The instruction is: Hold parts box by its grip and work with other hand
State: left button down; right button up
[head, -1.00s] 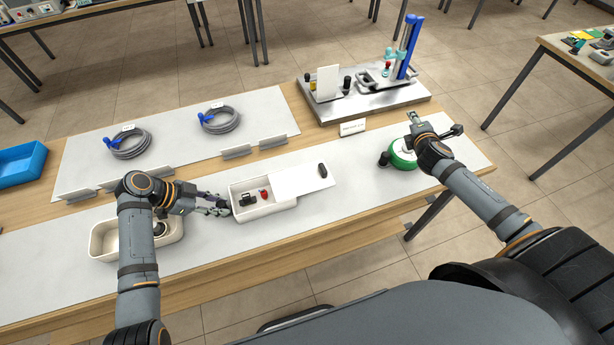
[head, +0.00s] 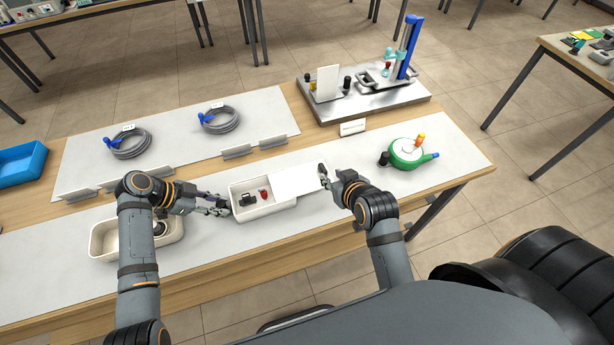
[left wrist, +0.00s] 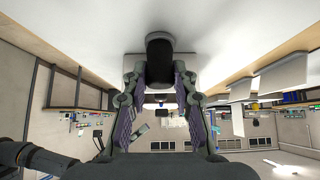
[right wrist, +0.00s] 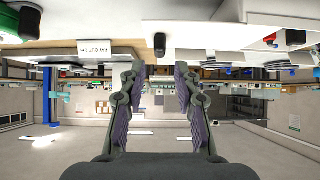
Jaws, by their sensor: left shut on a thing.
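The white parts box (head: 265,212) sits on the bench mat, with a black part (head: 247,199) and a red part (head: 263,193) inside. My left gripper (head: 224,207) is at its left end, shut on the black grip (left wrist: 159,48), which shows between the fingers in the left wrist view. A white lid (head: 295,180) is partly slid off to the right, leaving the left part open. My right gripper (head: 326,178) is beside the lid's black knob (head: 321,168). In the right wrist view, its fingers are spread and the knob (right wrist: 159,44) shows ahead, between the fingertip lines.
A cream bin (head: 102,240) stands left, partly behind my left arm. A green reel (head: 408,153) with an orange knob is at right. Two grey cable coils (head: 130,143) lie behind, near small grey stands (head: 237,152). A metal fixture plate (head: 375,100) stands at the back right.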

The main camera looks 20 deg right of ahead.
aim_at(324, 171)
jog(key=shift+x, duration=3.45)
jog(key=shift+c, duration=0.3)
grip_shut()
jog(key=shift+o, duration=1.5)
grip_release()
jog(key=v, duration=0.7)
jog(key=shift+s+r, duration=0.15)
jog(key=shift+s, duration=0.1)
